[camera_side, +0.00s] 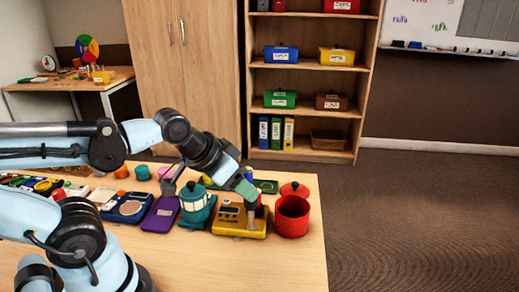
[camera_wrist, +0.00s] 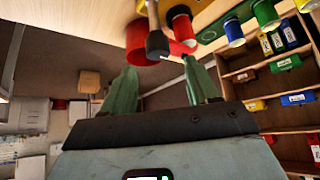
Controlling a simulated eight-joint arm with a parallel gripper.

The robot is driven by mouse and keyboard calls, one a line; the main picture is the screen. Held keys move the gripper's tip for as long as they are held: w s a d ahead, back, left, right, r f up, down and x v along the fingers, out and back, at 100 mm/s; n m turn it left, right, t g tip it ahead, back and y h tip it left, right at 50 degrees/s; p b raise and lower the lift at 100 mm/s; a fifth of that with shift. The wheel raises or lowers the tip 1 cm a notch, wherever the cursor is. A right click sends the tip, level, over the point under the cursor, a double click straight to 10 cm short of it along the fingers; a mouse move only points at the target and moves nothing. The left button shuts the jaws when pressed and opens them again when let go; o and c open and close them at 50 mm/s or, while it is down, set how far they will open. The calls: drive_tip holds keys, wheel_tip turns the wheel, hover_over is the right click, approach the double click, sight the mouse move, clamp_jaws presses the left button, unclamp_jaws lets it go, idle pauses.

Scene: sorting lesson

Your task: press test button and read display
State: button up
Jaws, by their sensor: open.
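A yellow device (camera_side: 238,222) lies on the table near its right end. It has a small pale panel, possibly the display (camera_side: 228,213), too small to read. A grey upright post (camera_side: 251,218) stands on its right side; I cannot tell which part is the test button. My gripper (camera_side: 248,192) points down just above the post. In the wrist view my gripper (camera_wrist: 160,66) has its two green fingers apart with nothing held between them. A dark-tipped grey post (camera_wrist: 157,44) shows just beyond the fingertips; contact cannot be told.
A red pot (camera_side: 292,216) stands close on the device's right, and a teal lantern-like object (camera_side: 195,207) on its left. A purple item (camera_side: 160,214) lies further left. Shelves (camera_side: 311,100) with coloured boxes stand behind. Open floor lies right of the table.

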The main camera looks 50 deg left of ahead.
clamp_jaws()
idle(1.6)
